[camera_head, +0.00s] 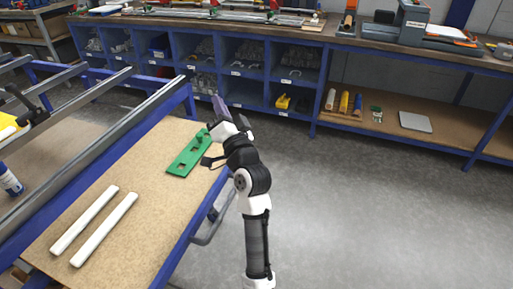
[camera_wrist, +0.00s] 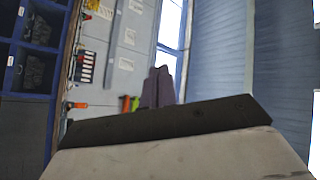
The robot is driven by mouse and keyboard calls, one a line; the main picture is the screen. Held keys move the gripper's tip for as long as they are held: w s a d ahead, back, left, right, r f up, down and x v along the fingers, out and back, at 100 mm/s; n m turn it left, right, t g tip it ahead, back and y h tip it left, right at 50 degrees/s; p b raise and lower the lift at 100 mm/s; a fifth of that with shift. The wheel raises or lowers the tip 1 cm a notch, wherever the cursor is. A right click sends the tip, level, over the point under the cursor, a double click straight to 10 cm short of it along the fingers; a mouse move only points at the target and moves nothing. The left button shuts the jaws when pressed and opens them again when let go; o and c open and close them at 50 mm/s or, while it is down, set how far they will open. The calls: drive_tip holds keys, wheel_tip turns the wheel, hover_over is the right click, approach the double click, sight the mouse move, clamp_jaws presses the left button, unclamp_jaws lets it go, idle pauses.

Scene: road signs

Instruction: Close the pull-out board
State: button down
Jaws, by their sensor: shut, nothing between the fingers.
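The pull-out board (camera_head: 150,165) is a tan wooden panel with a blue edge at the left of the head view. It is out from under the blue frame with metal rails. A grey handle (camera_head: 212,228) is on its right edge. My gripper (camera_head: 219,104) is shut and empty, pointing up and away above the far right corner of the board, apart from the handle. In the wrist view its purple-grey fingers (camera_wrist: 158,86) are together; the board and handle do not show there.
A green plate (camera_head: 188,155) and two white bars (camera_head: 104,230) lie on the board. Metal rails (camera_head: 100,140) run along its left side. A blue shelf unit (camera_head: 225,70) and workbench (camera_head: 400,44) stand at the back. The grey floor (camera_head: 370,210) at right is clear.

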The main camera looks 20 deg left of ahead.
drive_tip(key=w+d+f+m+g+h, duration=0.2)
drive_tip(key=w+d+f+m, duration=0.15)
drive_tip(key=d+f, duration=0.6)
drive_tip(key=w+d+f+m+g+h, duration=0.1)
drive_tip(key=w+d+f+m, duration=0.35)
drive_tip(key=f, duration=0.85)
drive_tip(key=w+a+p, duration=0.3)
drive_tip(key=w+a, duration=0.3)
drive_tip(key=a, duration=0.3)
drive_tip(key=shift+m+p, duration=0.4)
drive_tip(key=shift+a+r, duration=0.1)
drive_tip(key=shift+a, duration=0.15)
